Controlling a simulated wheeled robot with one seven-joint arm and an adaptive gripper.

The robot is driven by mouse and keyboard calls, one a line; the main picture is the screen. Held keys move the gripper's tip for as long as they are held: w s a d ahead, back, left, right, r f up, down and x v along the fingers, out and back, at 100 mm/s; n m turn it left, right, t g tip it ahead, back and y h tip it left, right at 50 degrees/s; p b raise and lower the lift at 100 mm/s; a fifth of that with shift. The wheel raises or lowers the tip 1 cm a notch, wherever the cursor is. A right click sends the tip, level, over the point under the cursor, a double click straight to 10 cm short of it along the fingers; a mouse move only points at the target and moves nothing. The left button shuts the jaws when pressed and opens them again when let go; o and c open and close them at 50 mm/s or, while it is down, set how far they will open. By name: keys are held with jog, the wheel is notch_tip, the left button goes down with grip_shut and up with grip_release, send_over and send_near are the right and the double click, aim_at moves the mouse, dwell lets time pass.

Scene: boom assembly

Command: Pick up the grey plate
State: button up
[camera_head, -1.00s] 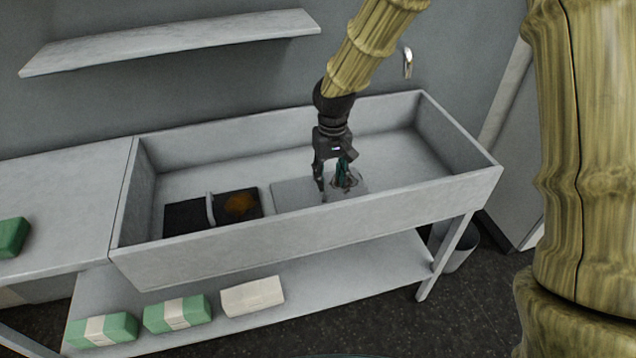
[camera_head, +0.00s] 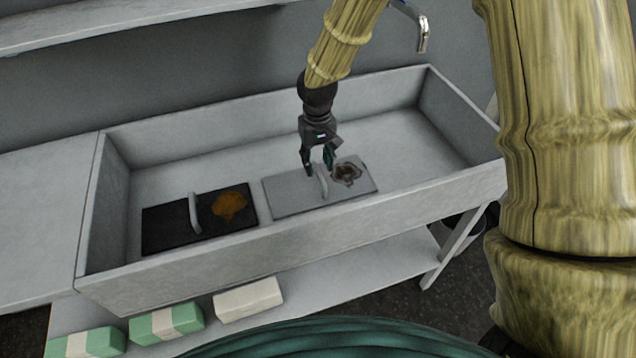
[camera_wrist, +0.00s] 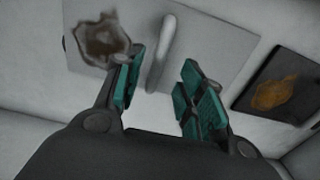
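The grey plate (camera_head: 290,194) lies flat in the sink trough, with a raised light handle (camera_head: 321,182) across its middle and a brown stain (camera_head: 347,174) on its right part. My gripper (camera_head: 320,172) is open just above the plate by the handle. In the wrist view, the grey plate (camera_wrist: 213,50) shows beyond the teal-padded fingers. Its handle (camera_wrist: 161,52) appears in the gap between the fingers of my gripper (camera_wrist: 160,95), nearer the left finger. I cannot tell whether a finger touches it.
A black plate (camera_head: 165,228) with a handle and an orange stain lies left of the grey plate, also in the wrist view (camera_wrist: 290,85). The sink's front wall (camera_head: 400,205) rises close by. A faucet (camera_head: 422,35) is behind. Several wrapped blocks (camera_head: 166,323) sit on the lower shelf.

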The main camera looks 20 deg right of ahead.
aim_at(319, 172)
jog(key=shift+f, duration=0.2)
jog(key=shift+s+f, duration=0.2)
jog(key=shift+s, duration=0.05)
jog(key=f, duration=0.3)
jog(key=shift+w+d+f+p, duration=0.15)
jog(key=shift+w+p, duration=0.1)
jog(key=shift+p, duration=0.1)
jog(key=shift+f, duration=0.6)
grip_shut()
jog(key=shift+r, duration=0.1)
